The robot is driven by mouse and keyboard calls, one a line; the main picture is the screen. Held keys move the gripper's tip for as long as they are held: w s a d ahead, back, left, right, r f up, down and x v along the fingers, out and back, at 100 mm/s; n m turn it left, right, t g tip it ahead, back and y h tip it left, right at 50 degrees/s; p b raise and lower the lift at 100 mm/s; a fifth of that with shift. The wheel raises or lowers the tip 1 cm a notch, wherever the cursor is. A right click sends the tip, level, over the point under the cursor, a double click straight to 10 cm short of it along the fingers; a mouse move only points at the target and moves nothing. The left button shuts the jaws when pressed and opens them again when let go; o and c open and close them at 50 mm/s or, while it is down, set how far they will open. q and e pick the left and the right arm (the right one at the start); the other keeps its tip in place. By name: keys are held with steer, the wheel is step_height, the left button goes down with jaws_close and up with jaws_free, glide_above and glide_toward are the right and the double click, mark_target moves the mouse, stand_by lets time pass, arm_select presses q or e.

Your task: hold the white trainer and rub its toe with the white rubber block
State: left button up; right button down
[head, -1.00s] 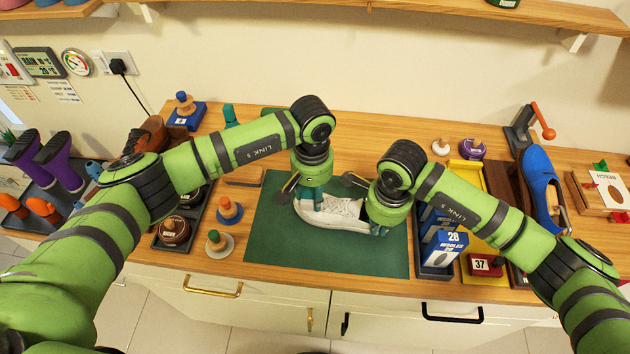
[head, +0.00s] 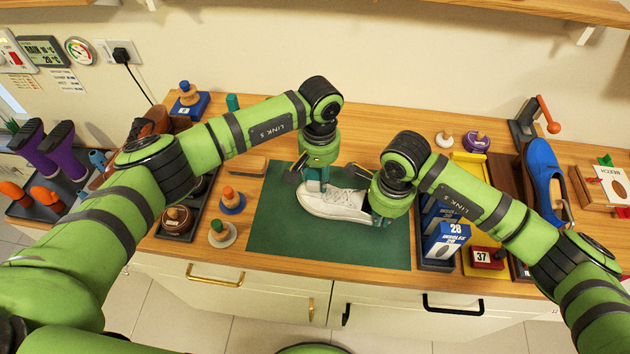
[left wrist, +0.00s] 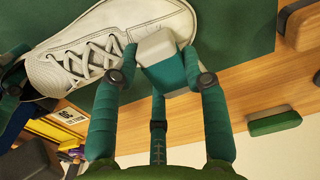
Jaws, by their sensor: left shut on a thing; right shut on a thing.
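The white trainer (head: 335,203) lies on the green mat, its toe to the left in the head view. In the left wrist view the laced trainer (left wrist: 95,50) fills the upper left. My left gripper (head: 317,186) is above the toe, shut on the white rubber block (left wrist: 153,44), which has a teal part between the fingers. The block's pale end is at the toe; whether it touches is unclear. The block is mostly hidden in the head view. My right gripper (head: 380,218) is shut on the trainer at the heel end, its fingertips partly hidden.
The green mat (head: 280,235) has bare room at its left and front. Shoe-polish tins and knobbed pots (head: 222,234) stand to its left. A dark tray with blue boxes (head: 445,240) stands close to its right. A wooden brush (head: 248,167) lies behind on the left.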

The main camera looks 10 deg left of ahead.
arm_select(q)
steer(key=shift+w+r, duration=0.1)
steer(key=shift+r, duration=3.95)
